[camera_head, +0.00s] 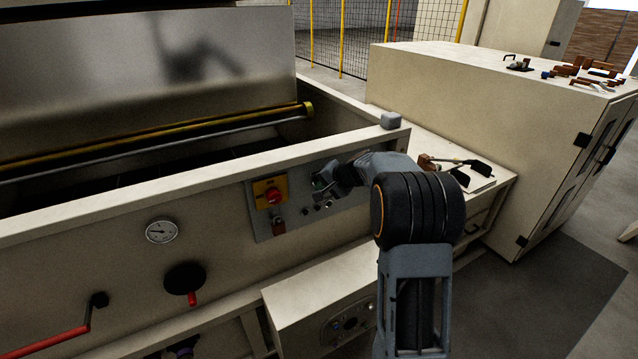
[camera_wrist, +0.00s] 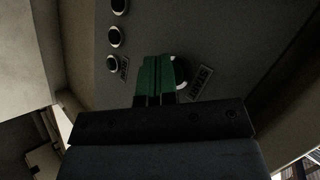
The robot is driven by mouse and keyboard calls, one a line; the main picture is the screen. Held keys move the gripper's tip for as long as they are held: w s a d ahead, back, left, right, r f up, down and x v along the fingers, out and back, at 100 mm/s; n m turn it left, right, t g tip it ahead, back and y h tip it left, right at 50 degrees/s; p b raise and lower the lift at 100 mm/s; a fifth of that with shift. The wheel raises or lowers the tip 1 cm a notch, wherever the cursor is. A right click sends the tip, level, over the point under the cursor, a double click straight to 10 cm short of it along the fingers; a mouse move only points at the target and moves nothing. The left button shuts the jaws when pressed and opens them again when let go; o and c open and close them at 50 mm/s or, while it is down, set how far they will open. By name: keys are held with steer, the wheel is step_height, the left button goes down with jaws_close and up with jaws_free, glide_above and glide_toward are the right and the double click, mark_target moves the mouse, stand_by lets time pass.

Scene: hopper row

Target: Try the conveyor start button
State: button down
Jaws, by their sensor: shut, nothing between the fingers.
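The control panel (camera_head: 262,230) is a grey plate on the front of the cream machine. In the wrist view, a START label (camera_wrist: 201,83) sits beside a round button with a pale rim (camera_wrist: 181,72), taken as the start button. My gripper (camera_wrist: 156,60) has its green fingertips shut together and empty, in front of that button and covering most of it. I cannot tell whether the tips touch it. In the head view, my gripper (camera_head: 320,184) is at the panel's upper middle, and my wrist hides the start button.
A red emergency stop (camera_head: 273,195) on a yellow plate is left of my gripper, with a padlock-like item (camera_head: 278,228) below. Small round controls (camera_head: 317,207) lie just under my gripper. A side shelf (camera_head: 489,183) holding tools is at right. A gauge (camera_head: 161,231) is further left.

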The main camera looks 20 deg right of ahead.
steer(key=shift+s, duration=0.1)
steer(key=shift+s+d+b, duration=0.15)
steer(key=shift+s+b, duration=0.55)
steer(key=shift+s+d+b, duration=0.2)
steer(key=shift+s+b, duration=0.55)
steer(key=shift+s, duration=0.5)
steer(key=shift+s+d+b, duration=0.2)
steer(key=shift+s+b, duration=0.55)
steer(key=shift+s, duration=0.5)
